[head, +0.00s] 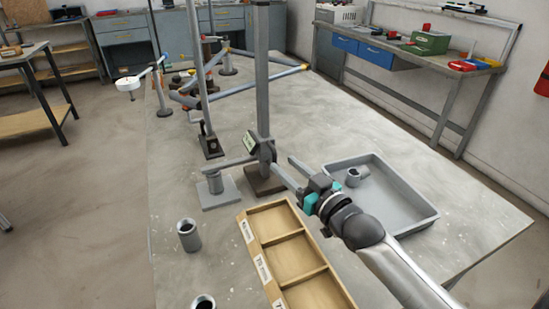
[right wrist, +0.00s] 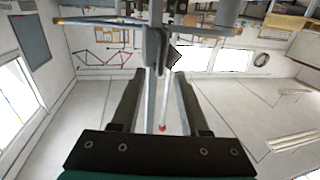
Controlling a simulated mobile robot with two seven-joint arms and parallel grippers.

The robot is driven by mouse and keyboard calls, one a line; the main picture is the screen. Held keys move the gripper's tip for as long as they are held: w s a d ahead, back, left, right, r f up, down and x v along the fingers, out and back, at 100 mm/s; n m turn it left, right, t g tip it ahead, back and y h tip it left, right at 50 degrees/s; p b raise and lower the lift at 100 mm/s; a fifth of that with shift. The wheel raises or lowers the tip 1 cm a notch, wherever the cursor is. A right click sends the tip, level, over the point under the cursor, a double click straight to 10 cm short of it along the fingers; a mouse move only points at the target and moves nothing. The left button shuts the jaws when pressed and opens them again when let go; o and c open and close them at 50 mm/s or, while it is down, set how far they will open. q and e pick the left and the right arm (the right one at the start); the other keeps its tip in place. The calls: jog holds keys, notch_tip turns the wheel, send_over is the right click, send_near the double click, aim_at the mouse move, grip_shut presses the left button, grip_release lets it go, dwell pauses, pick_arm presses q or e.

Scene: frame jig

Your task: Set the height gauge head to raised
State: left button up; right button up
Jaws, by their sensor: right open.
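The height gauge stands mid-table, with a tall grey column (head: 262,85) on a dark brown base (head: 264,181). Its head (head: 251,143), with a small display, sits low on the column. My right gripper (head: 283,162) is open at the right of the head. In the right wrist view a grey rounded part (right wrist: 153,50) of the gauge shows just beyond and between the fingertips. My left gripper is out of view.
A wooden tray with three compartments (head: 268,247) lies in front of the gauge. A grey bin (head: 405,205) holding a small metal part is at the right. A metal cylinder (head: 189,235) stands front left. Another thin stand (head: 211,147) is behind the gauge. The table's left middle is clear.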

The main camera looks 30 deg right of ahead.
aim_at(276, 157)
jog(key=w, duration=0.3)
jog(key=shift+w+a+b, duration=0.2)
jog(key=shift+a+b, duration=0.05)
jog(key=shift+b, duration=0.05)
jog(key=shift+w+a, duration=0.1)
jog(key=shift+w, duration=0.55)
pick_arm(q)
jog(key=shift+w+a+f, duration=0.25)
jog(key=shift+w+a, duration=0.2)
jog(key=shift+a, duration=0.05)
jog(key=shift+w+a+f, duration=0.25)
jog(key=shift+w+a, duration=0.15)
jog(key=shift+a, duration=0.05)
pick_arm(e)
jog(key=shift+w, duration=0.3)
jog(key=c, duration=0.4)
grip_shut()
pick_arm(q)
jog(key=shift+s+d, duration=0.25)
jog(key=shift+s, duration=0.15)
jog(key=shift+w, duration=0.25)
